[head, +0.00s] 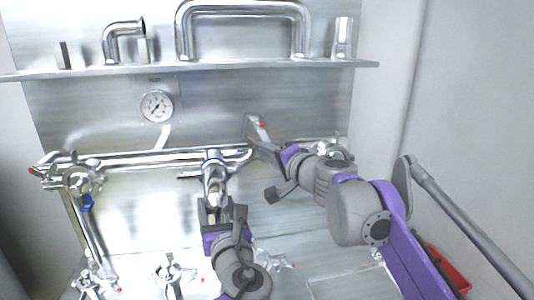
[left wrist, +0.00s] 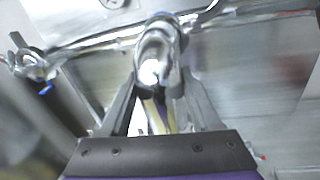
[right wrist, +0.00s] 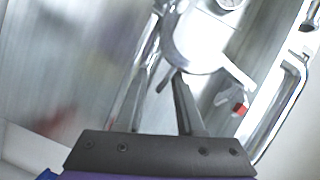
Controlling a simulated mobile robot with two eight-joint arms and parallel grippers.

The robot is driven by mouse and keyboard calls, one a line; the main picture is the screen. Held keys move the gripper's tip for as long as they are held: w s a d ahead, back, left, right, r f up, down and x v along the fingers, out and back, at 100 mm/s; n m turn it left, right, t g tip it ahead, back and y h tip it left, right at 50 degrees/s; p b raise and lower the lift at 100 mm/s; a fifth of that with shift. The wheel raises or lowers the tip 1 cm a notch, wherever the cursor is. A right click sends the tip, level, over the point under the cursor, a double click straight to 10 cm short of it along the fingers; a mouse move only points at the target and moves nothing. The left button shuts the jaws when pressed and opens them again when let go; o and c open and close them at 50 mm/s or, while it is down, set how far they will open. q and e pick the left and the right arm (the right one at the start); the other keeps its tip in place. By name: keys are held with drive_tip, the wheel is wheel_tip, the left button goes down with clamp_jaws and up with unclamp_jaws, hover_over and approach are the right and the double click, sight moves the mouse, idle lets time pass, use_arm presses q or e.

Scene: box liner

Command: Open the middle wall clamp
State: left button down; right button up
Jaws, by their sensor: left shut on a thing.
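A silver down-turned pipe piece (head: 214,180) with a blue ring hangs at the middle of the wall pipe (head: 130,160). My left gripper (head: 214,205) is shut on its lower end; the pipe piece (left wrist: 155,65) also fills the gap between the fingers in the left wrist view. A metal clamp lever (head: 251,127) with a red tip sticks up just right of the middle joint, and it shows in the right wrist view (right wrist: 232,75). My right gripper (head: 268,170) is open beside it, fingers apart. The middle clamp's body is largely hidden by the right gripper.
A left wall clamp (head: 80,178) with a blue part sits on the pipe. A gauge (head: 157,106) and a shelf (head: 190,70) with pipe parts are above. Loose clamps (head: 172,275) lie on the surface below. A red container (head: 447,270) is at lower right.

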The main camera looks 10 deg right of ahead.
sight(216, 196)
drive_tip(key=shift+a, duration=0.1)
drive_tip(key=shift+s, duration=0.2)
drive_tip(key=v, duration=1.1)
drive_tip(key=shift+s+d, duration=0.2)
drive_tip(key=shift+s, duration=0.1)
use_arm(q)
drive_tip(key=shift+r, duration=0.15)
use_arm(e)
drive_tip(key=shift+r, duration=0.25)
